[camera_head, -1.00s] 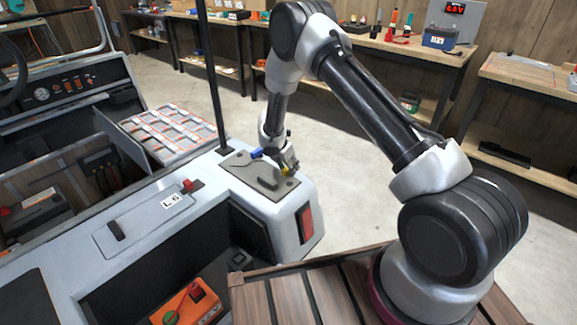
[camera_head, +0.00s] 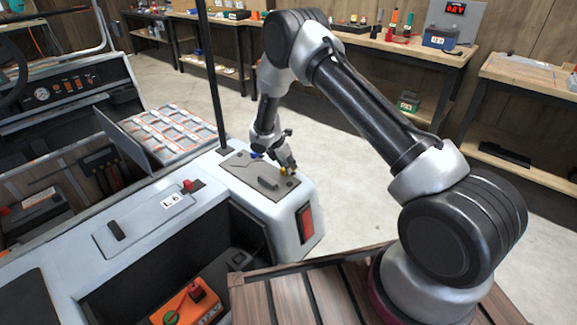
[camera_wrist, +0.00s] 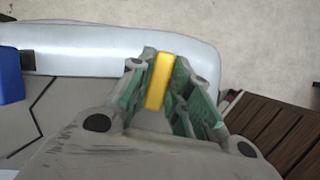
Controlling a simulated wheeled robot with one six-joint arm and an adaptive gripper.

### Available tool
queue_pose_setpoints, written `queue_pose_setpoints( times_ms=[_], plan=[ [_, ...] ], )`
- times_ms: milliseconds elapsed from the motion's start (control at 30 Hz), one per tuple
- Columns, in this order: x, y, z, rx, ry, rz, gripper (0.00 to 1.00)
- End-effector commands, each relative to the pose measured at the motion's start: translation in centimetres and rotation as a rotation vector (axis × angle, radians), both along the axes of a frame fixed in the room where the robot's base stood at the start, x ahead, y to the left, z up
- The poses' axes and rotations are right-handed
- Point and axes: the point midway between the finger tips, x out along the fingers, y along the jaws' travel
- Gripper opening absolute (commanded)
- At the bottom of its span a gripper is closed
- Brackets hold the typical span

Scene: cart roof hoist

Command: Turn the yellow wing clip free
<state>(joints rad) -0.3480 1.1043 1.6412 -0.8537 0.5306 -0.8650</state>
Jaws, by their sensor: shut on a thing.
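The yellow wing clip (camera_wrist: 159,80) stands between the green-padded fingers of my gripper (camera_wrist: 160,88) in the wrist view. The fingers are shut on it. In the head view, my gripper (camera_head: 286,166) reaches down to the grey plate (camera_head: 240,164) on the cart's rear corner, and only a small bit of the yellow clip (camera_head: 283,171) shows. The clip's base is hidden, so I cannot tell how it sits on the plate.
A blue part (camera_wrist: 10,76) is left of my gripper. A dark handle (camera_head: 268,183) lies on the plate close by. A black post (camera_head: 212,80) rises beside the plate. A red lamp (camera_head: 306,223) is on the cart's corner. Clear floor lies beyond.

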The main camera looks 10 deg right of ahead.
Motion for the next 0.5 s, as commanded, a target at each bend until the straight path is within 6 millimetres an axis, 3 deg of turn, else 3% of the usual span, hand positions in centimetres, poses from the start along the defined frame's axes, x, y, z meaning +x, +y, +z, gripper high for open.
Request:
queue_pose_setpoints(
  times_ms=[500],
  plan=[
    [0.92,0.21,-0.02,0.001,-0.001,-0.485,0.00]
  ],
)
